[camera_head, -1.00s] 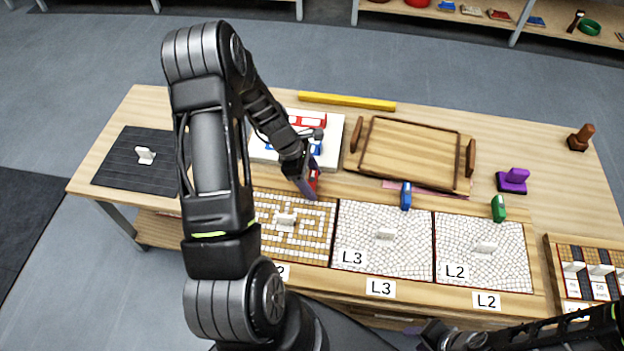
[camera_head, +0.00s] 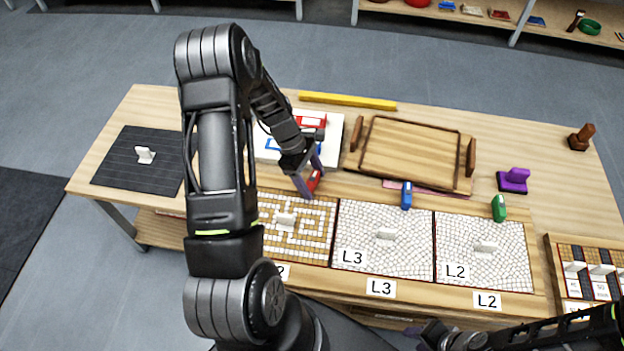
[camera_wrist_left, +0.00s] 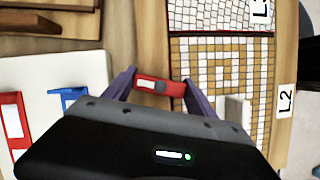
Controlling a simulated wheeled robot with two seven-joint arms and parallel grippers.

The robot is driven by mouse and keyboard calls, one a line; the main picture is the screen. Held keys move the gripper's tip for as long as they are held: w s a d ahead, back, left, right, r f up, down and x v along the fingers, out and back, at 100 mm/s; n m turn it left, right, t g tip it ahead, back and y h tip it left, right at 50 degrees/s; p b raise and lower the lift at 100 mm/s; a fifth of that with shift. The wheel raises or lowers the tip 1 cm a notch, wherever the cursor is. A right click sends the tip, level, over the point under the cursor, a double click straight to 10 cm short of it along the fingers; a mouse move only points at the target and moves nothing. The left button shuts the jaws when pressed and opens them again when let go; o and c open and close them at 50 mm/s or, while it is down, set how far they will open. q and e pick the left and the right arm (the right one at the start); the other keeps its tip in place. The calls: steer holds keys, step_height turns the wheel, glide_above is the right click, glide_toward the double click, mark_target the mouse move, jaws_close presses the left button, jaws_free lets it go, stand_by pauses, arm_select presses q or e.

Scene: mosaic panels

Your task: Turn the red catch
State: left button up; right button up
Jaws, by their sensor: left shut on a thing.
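The red catch (camera_head: 315,181) is at the back edge of the tan-and-white mosaic panel (camera_head: 262,235). My left gripper (camera_head: 311,183) reaches down over it, with the catch between its two purple fingers. In the left wrist view the red catch (camera_wrist_left: 160,87) lies crosswise between the fingertips, with a grey spot on its face. The left gripper is shut on it. A blue catch (camera_head: 406,195) and a green catch (camera_head: 498,208) stand upright behind the two white panels.
A white board (camera_head: 333,131) with red and blue frames lies just behind the left gripper. A wooden tray (camera_head: 412,150) stands to its right. White panels (camera_head: 385,255) with upright handles fill the front. A purple object (camera_head: 513,180) is at the right; a dark mat (camera_head: 125,165) is at the left.

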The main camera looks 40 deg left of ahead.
arm_select(q)
steer(key=m+g, duration=0.1)
steer(key=m, duration=0.2)
steer(key=shift+m+b, duration=0.3)
steer(key=shift+b, duration=0.05)
steer(key=m+g+b, duration=0.1)
steer(key=m+g, duration=0.1)
steer(key=m, duration=0.2)
steer(key=shift+m, duration=0.3)
steer(key=m+g+y, duration=0.1)
steer(key=m, duration=0.2)
steer(key=shift+m+b, duration=0.3)
steer(key=shift+b, duration=0.05)
steer(key=shift+m+g+y, duration=0.4)
steer(key=shift+m+y, duration=0.1)
steer(key=shift+m, duration=1)
steer(key=o, duration=1.4)
steer(key=shift+c, duration=0.2)
